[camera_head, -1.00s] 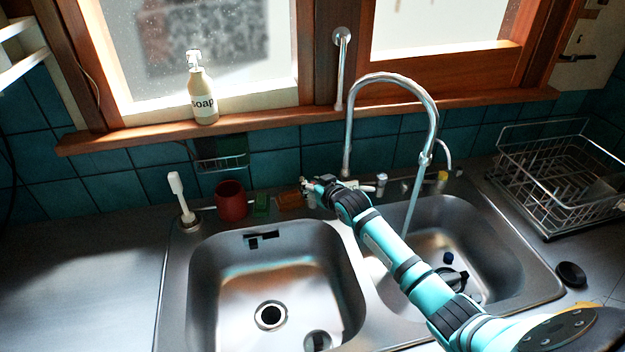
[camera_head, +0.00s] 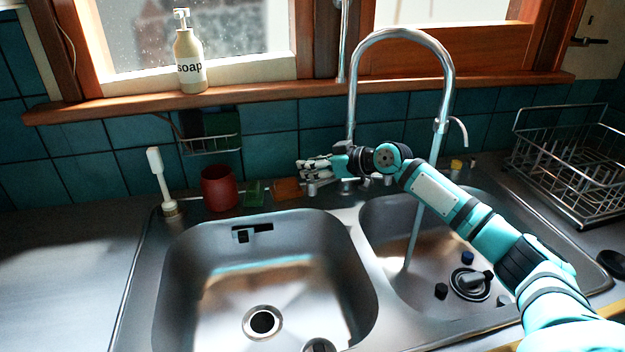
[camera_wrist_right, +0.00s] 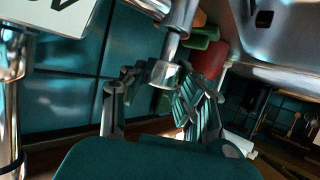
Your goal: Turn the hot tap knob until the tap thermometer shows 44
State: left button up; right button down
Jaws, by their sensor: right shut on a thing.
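My right gripper (camera_head: 306,168) is at the back of the sink, left of the curved faucet (camera_head: 352,105). In the right wrist view its fingers (camera_wrist_right: 163,82) stand on either side of a chrome tap knob (camera_wrist_right: 166,74), and it is shut on this knob. In the head view the gripper largely hides the knob. A white display (camera_wrist_right: 58,14), likely the tap thermometer, is cut off at the top left of the wrist view. Only parts of dark digits show, so I cannot read it. Water (camera_head: 416,215) runs from the faucet into the right basin. My left gripper is out of view.
A red cup (camera_head: 219,190), a green sponge (camera_head: 253,194) and an orange sponge (camera_head: 287,189) sit left of my gripper. A brush (camera_head: 160,180) stands farther left. A dish rack (camera_head: 570,165) is at the right. The left basin (camera_head: 215,280) is mostly clear.

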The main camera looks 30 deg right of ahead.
jog(key=shift+r, duration=0.1)
dwell(0.4)
jog(key=c, duration=0.9)
grip_release()
jog(key=shift+c, duration=0.2)
jog(key=shift+d, duration=0.1)
jog(key=v, duration=1.2)
jog(key=shift+w, duration=0.1)
